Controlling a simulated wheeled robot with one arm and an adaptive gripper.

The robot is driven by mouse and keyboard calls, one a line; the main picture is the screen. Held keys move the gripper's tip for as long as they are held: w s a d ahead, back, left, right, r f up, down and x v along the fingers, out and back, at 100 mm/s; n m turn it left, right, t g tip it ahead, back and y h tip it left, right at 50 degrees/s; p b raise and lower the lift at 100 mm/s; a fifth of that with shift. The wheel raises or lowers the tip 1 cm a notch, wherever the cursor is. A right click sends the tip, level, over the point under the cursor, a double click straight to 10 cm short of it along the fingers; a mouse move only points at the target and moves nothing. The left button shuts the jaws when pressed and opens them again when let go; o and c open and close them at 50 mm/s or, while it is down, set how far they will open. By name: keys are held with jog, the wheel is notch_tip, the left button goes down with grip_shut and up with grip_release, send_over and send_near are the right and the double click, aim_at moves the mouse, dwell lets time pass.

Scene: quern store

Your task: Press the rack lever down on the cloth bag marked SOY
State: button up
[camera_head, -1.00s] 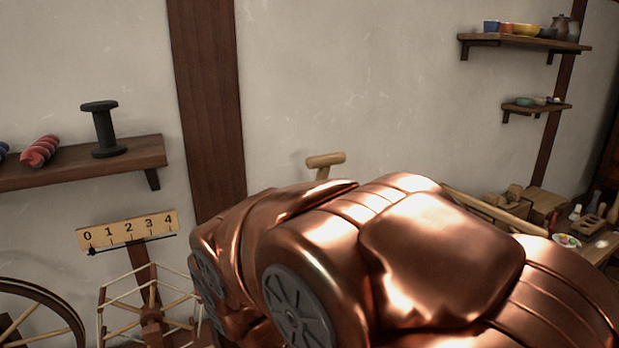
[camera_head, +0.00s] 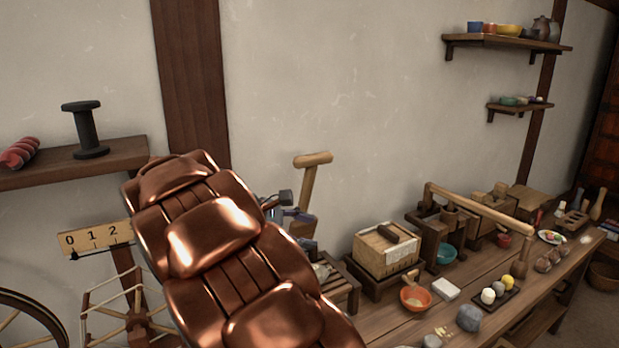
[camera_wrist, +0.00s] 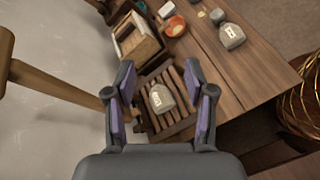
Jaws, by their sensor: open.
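A pale cloth bag with a small label lies on a slatted wooden rack (camera_wrist: 172,128) in the wrist view; the bag (camera_wrist: 161,98) shows between my fingers, its marking too small to read. A wooden lever with a crossbar (camera_wrist: 60,85) is left of the rack there. In the head view the lever (camera_head: 308,180) stands raised, leaning slightly, behind the rack (camera_head: 345,291). My gripper (camera_wrist: 158,72) is open and empty, apart from the lever, pointing over the rack. In the head view my gripper (camera_head: 290,208) is partly hidden by my arm, which also covers much of the rack.
A second labelled bag (camera_wrist: 231,36) sits on the workbench (camera_head: 400,331). A wooden box (camera_head: 386,249), an orange bowl (camera_head: 415,298) and a press with a long beam (camera_head: 478,208) stand right of the rack. A wire basket (camera_wrist: 301,105) is at the wrist view's right.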

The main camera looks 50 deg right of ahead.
jog(key=w+d+r+n+h, duration=0.25)
jog(key=w+d, duration=0.25)
jog(key=w, duration=0.3)
jog(key=n+h, duration=0.2)
jog(key=h, duration=0.2)
send_near(305, 176)
jog(key=d, duration=0.4)
jog(key=shift+g+y, duration=0.25)
jog(key=shift+g, duration=0.15)
jog(key=shift+s+p+x, duration=0.15)
jog(key=shift+s+x, duration=0.05)
jog(key=shift+x, duration=1.75)
jog(key=shift+s+p+x, duration=0.15)
jog(key=shift+x, duration=1.8)
jog(key=shift+a, duration=0.15)
jog(key=shift+c, duration=0.2)
grip_shut()
